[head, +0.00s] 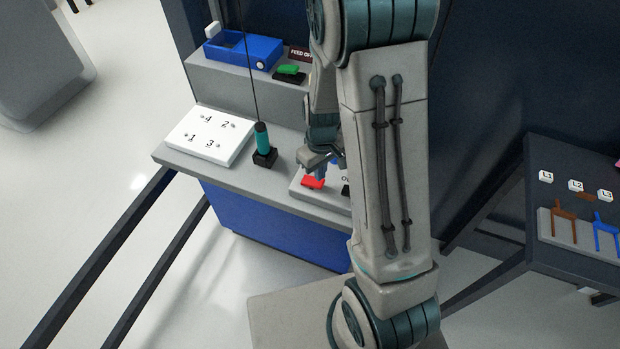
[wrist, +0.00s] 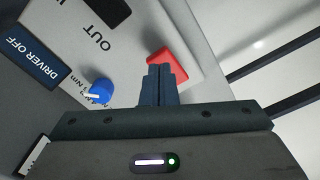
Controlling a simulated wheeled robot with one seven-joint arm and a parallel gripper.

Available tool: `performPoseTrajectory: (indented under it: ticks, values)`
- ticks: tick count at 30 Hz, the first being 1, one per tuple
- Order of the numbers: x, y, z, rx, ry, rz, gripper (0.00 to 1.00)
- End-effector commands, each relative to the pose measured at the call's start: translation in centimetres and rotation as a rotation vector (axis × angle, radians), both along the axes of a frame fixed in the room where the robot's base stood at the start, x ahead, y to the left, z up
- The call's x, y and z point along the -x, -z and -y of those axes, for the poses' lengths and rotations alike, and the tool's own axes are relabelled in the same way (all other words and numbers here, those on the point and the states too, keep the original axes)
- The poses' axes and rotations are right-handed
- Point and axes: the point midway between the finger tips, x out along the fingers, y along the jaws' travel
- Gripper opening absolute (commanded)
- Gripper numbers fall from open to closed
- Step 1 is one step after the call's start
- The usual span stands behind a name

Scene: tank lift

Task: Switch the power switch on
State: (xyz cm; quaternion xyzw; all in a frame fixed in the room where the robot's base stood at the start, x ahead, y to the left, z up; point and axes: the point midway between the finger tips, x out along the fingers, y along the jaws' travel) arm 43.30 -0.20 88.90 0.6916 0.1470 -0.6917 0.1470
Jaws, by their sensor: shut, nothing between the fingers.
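The red switch (head: 313,183), likely the power switch, sits on a light grey panel (wrist: 215,70) on the workbench. It also shows in the wrist view (wrist: 178,52), just beyond my fingertips and partly covered by them. My gripper (wrist: 161,70) is shut and empty, pointing down at the switch. In the head view my gripper (head: 322,171) is at the switch, partly hidden by my arm. I cannot tell whether the fingertips touch it. A dark sign (wrist: 33,57) on the panel reads "DRIVER OFF".
A blue knob (wrist: 98,93) is on the same panel. A teal-handled tool (head: 262,140) on a cord stands in a black holder to the left. A white numbered plate (head: 208,136) and blue bin (head: 243,50) are farther left. A dark table (head: 570,190) stands right.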

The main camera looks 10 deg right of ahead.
Motion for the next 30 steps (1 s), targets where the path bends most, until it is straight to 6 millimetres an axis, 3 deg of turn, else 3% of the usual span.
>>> performPoseTrajectory:
  ticks: [30]
  values:
    - [0.0, 1.0, 0.0, 0.0, 0.0, 0.0, 0.0]
